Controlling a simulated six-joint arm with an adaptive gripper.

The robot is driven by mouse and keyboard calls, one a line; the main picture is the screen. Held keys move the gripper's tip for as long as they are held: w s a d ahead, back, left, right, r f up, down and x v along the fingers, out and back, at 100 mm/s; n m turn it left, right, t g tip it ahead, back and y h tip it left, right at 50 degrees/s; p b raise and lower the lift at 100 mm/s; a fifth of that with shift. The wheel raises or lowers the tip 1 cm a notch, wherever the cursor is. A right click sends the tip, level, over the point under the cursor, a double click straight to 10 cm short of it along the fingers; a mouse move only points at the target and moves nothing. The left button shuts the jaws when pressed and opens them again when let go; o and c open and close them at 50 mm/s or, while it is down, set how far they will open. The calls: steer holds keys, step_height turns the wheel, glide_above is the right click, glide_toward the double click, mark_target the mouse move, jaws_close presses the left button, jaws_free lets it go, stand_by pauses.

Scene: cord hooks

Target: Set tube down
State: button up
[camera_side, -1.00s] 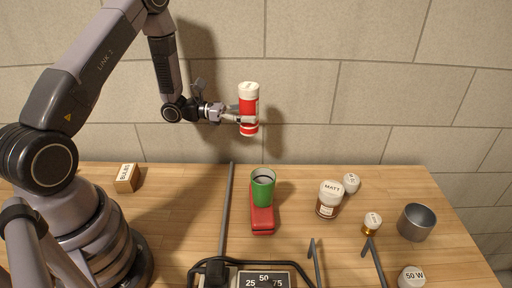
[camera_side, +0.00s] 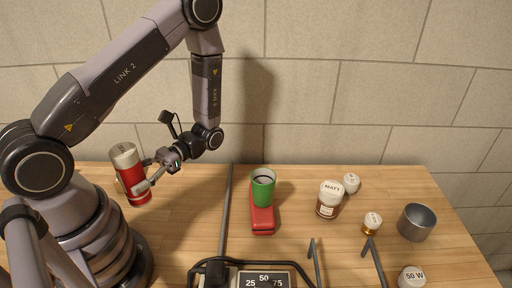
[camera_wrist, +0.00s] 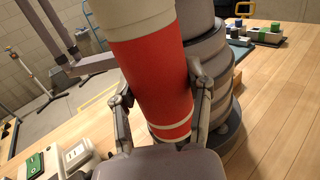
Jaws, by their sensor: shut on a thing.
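The tube (camera_side: 131,176) is a red cylinder with a whitish cap, at the left of the table in the side view. It leans slightly, cap up and to the left. My gripper (camera_side: 138,186) is shut on it, with fingers on both sides of its body. In the wrist view the red tube (camera_wrist: 160,85) fills the middle between the two fingers, and its pale lower band shows. I cannot tell whether its bottom touches the table.
A green cup (camera_side: 263,188) stands on a red block (camera_side: 262,221) mid-table. A jar marked MATT (camera_side: 329,200), small white-topped items and a grey metal cup (camera_side: 416,222) are to the right. Bare wood lies between the tube and a long dark bar (camera_side: 226,210).

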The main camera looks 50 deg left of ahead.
steer(key=w+a+f+m+t+y, duration=0.1)
steer(key=w+a+m+t+y, duration=0.2)
steer(key=a+m+y, duration=0.3)
steer(key=w+a+f+m+t+y, duration=0.2)
steer(key=w+a+m+t+y, duration=0.2)
steer(key=y, duration=0.7)
steer(key=a+m+t, duration=0.2)
steer(key=m, duration=0.1)
steer(key=shift+w+f+y, duration=0.15)
steer(key=shift+w+y, duration=0.1)
steer(key=shift+y, duration=0.05)
steer(key=w+m+t, duration=0.1)
steer(key=w+t, duration=0.1)
steer(key=w+f+m+t+y, duration=0.1)
steer(key=w+m+t, duration=0.1)
steer(key=w+f+m+t+y, duration=0.1)
steer(key=w+t, duration=0.1)
steer(key=shift+a+f+m+t, duration=0.15)
steer(key=shift+m+t, duration=0.25)
steer(key=shift+w+d+f+m+t, duration=0.35)
steer(key=shift+w+f+m+t, duration=0.5)
steer(key=shift+f, duration=0.9)
steer(key=shift+w+d+f+m+t, duration=0.45)
steer(key=shift+w+f+t, duration=0.7)
steer(key=shift+f, duration=0.6)
steer(key=shift+w+d+f+m+t, duration=0.25)
steer(key=shift+w+f+m+t, duration=0.6)
steer(key=shift+f, duration=0.9)
steer(key=shift+f+t, duration=0.15)
steer(key=shift+t, duration=0.1)
